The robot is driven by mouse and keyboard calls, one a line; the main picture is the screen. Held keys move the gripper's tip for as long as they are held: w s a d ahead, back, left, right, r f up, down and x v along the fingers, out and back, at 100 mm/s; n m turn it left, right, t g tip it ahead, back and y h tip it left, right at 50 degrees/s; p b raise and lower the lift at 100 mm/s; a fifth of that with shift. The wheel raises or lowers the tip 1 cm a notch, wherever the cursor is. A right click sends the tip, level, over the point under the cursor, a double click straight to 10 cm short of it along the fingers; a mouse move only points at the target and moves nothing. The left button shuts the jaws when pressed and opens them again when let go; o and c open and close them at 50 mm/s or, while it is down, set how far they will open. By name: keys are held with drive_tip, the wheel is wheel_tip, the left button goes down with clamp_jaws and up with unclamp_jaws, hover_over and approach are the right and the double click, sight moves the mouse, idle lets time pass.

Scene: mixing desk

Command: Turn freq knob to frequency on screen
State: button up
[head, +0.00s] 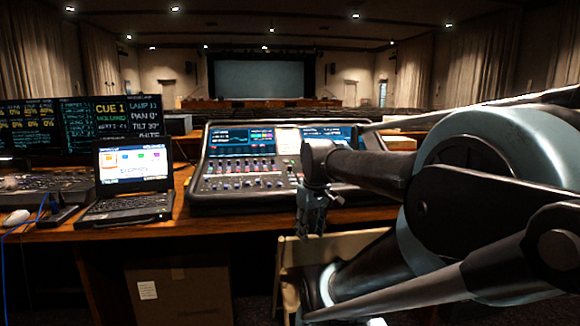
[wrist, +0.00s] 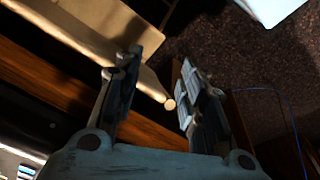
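The mixing desk (head: 262,198) stands on the wooden table, with rows of small knobs and faders on its sloped panel. Its lit screens (head: 240,140) line the top edge; the text is too small to read. I cannot tell which knob is the freq knob. My gripper (head: 312,222) hangs at the front right of the desk, by the table's front edge, pointing down. In the wrist view my gripper (wrist: 158,72) has its two fingers apart with nothing held between them. My arm hides the right part of the desk.
A laptop (head: 135,172) stands left of the desk, with a mouse (head: 16,217) and monitors (head: 118,122) further left. A pale chair (head: 335,248) is below the gripper, at the table front. A cardboard box (head: 180,290) stands under the table. The wrist view shows dark carpet (wrist: 220,50).

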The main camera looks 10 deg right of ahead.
drive_tip(key=w+r+n, duration=1.2)
drive_tip(key=w+r, duration=0.6)
wheel_tip(320, 180, up, 9)
drive_tip(key=n+g, duration=0.1)
drive_tip(key=n, duration=1.1)
hover_over(290, 166)
drive_tip(key=d, duration=0.2)
drive_tip(key=shift+y, duration=0.4)
drive_tip(key=f, duration=0.5)
drive_tip(key=a+f, duration=0.1)
drive_tip(key=f, duration=1)
drive_tip(key=shift+w+a+f, duration=0.15)
drive_tip(key=shift+a+f, duration=0.2)
drive_tip(key=shift+a, duration=0.05)
clamp_jaws()
